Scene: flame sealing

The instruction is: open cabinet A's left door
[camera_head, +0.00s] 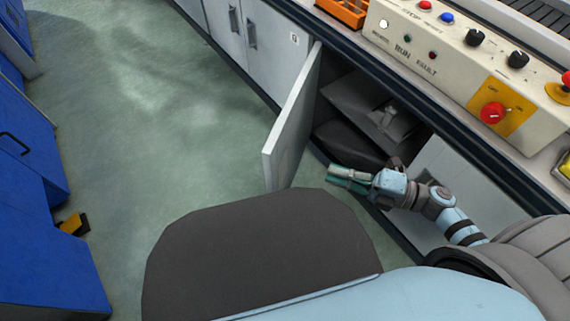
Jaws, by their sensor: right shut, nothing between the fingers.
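A cabinet under the bench stands open, and its pale grey door (290,122) swings out from the cabinet front into the aisle. The opening shows a dark inside with a shelf (362,102) and a small grey object (392,122) on it. My right gripper (336,176) is shut and empty. It is just right of the door's lower part, in front of the opening; I cannot tell whether it touches the door. My left gripper is not in view. No label for cabinet A can be made out.
A control panel (455,62) with buttons and knobs sits on the bench top. An orange tray (343,11) is at the back. Closed cabinet doors (272,42) lie further left. Blue cabinets (40,215) line the left side. The green floor (150,110) between is clear.

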